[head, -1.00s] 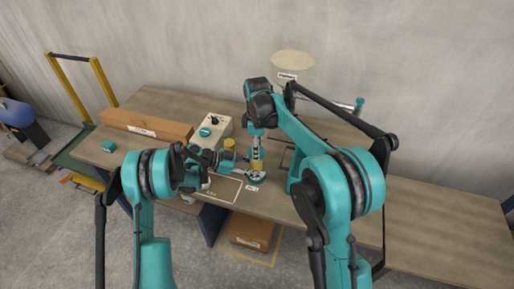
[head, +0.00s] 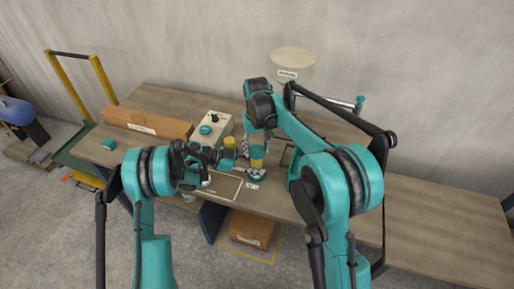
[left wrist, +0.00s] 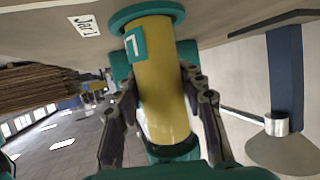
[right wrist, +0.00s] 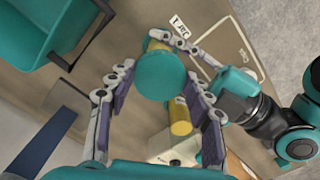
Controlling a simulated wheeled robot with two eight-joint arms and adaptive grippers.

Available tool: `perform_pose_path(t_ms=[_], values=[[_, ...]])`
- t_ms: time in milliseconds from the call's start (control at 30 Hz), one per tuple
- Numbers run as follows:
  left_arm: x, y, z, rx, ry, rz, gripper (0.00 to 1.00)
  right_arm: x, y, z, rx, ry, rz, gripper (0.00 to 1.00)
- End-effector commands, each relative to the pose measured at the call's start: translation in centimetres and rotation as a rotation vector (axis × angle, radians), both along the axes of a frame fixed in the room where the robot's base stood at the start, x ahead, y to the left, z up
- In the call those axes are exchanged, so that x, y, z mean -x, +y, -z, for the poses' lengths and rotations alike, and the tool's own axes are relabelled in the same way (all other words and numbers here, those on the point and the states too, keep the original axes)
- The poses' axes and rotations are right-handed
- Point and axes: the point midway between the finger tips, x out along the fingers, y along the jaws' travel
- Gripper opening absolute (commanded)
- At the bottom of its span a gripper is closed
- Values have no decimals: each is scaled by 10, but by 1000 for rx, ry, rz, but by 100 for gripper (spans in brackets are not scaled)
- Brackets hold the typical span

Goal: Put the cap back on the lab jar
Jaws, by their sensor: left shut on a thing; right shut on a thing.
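The lab jar (head: 257,163) is a yellow cylinder with a teal label. It stands upright in a round teal holder (left wrist: 146,14) beside a "Jar 1" tag. My left gripper (left wrist: 157,82) is shut around the jar's body from the side, a finger on either side of it. The teal cap (right wrist: 160,76) is at the jar's top, in line with it; it also shows in the left wrist view (left wrist: 172,150). My right gripper (right wrist: 160,82) is over the jar from above, its fingers shut on the cap. How far the cap is seated cannot be told.
Another yellow cylinder (head: 229,142) stands close behind my left gripper, near a white control box (head: 212,128). A long brown box (head: 147,124) lies at the back left. The table's right side (head: 440,215) is clear.

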Motion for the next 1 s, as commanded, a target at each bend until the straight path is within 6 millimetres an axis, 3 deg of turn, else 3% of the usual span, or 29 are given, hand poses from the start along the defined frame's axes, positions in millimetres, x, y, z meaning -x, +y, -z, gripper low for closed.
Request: perform_pose_path(t_ms=[700,800,933,1000], values=[[0,0,1,-2,0,0,0,-2,3,1,0,2,1768,39],[0,0,1,-2,0,0,0,-2,2,1,-1,2,1932,39],[0,0,1,-3,0,0,0,-2,2,1,-1,2,1918,39],[0,0,1,-3,0,0,0,-2,2,1,-1,2,1917,64]])
